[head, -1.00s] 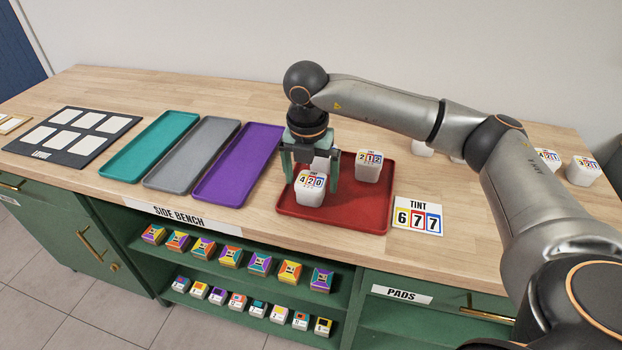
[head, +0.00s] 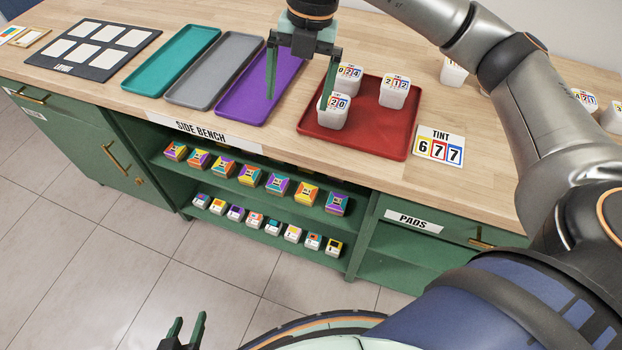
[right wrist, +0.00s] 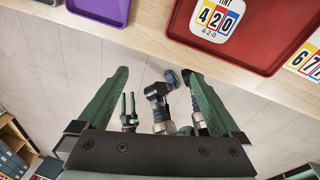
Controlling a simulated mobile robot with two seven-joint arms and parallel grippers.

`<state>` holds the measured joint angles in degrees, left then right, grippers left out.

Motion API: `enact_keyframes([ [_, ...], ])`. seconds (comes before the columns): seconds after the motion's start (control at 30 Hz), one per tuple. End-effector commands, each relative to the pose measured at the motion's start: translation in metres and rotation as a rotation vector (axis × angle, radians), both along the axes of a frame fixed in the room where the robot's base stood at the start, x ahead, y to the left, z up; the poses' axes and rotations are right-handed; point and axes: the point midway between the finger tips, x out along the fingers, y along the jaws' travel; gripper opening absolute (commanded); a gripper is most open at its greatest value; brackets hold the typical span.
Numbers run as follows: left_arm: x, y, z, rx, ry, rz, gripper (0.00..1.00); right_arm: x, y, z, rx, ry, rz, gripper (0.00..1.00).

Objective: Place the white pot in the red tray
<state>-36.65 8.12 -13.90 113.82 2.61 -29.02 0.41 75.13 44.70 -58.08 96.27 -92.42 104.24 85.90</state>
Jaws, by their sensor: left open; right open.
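The red tray (head: 368,142) stands on the bench and holds three white pots with number labels. The pot marked 420 (head: 333,114) is at the near left, the pot marked 212 (head: 395,93) at the right, and a third (head: 349,73) behind, partly hidden. My right gripper (head: 299,99) is open and empty; in the head view one finger overlaps the left edge of the 420 pot. In the right wrist view the 420 pot (right wrist: 214,18) lies beyond the open fingers (right wrist: 158,76), not between them. My left gripper (head: 186,326) is open and empty, low before the bench.
Purple (head: 240,108), grey (head: 205,95) and teal (head: 160,75) trays lie left of the red tray. A TINT 677 card (head: 439,147) lies at its right. More white pots (head: 453,74) stand behind and right. Shelves below hold several small boxes (head: 250,176).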

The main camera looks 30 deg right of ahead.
Motion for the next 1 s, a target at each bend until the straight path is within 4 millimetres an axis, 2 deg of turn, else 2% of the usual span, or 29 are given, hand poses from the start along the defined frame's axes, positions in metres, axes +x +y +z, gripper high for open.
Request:
enact_keyframes([
  [0.03, 0.000, 0.000, 0.001, -0.001, -0.002, 0.000, 0.50, -0.012, 0.035, -0.020, 0.126, 0.037, 0.091, 1.00],
  [0.1, 0.001, 0.000, 0.001, -0.001, -0.003, 0.000, 0.50, -0.030, 0.086, -0.035, 0.341, 0.069, 0.201, 1.00],
  [0.2, 0.001, 0.000, 0.002, -0.001, -0.005, 0.000, 0.50, -0.056, 0.151, -0.037, 0.669, 0.093, 0.293, 1.00],
  [0.3, 0.002, 0.000, 0.002, -0.002, -0.006, 0.000, 0.50, -0.076, 0.198, -0.023, 0.996, 0.094, 0.295, 1.00],
  [0.43, 0.002, 0.000, 0.003, -0.002, -0.008, 0.001, 0.50, -0.080, 0.231, 0.003, 1.384, 0.056, 0.159, 1.00],
  [0.5, 0.003, 0.000, 0.003, -0.001, -0.008, 0.001, 0.50, -0.072, 0.235, 0.014, 1.556, 0.023, 0.025, 1.00],
  [0.6, 0.003, 0.000, 0.003, -0.002, -0.009, 0.001, 0.50, -0.052, 0.226, 0.016, 1.737, -0.034, -0.222, 1.00],
  [0.67, 0.003, 0.000, 0.003, -0.003, -0.008, 0.001, 0.50, -0.039, 0.215, 0.008, 1.806, -0.067, -0.397, 1.00],
  [0.73, 0.003, 0.000, 0.003, -0.003, -0.008, 0.001, 0.50, -0.023, 0.197, -0.011, 1.847, -0.105, -0.630, 1.00],
  [0.77, 0.003, 0.000, 0.003, -0.003, -0.008, 0.001, 0.50, -0.018, 0.188, -0.024, 1.850, -0.120, -0.738, 1.00],
  [0.87, 0.003, 0.000, 0.003, -0.003, -0.008, 0.001, 0.50, -0.009, 0.154, -0.079, 1.788, -0.150, -1.105, 1.00],
  [0.93, 0.003, -0.001, 0.003, -0.003, -0.008, 0.001, 0.50, -0.016, 0.132, -0.127, 1.685, -0.149, -1.349, 1.00],
  [1.0, 0.003, -0.001, 0.003, -0.003, -0.008, 0.001, 0.50, -0.033, 0.112, -0.176, 1.550, -0.130, -1.564, 1.00],
])
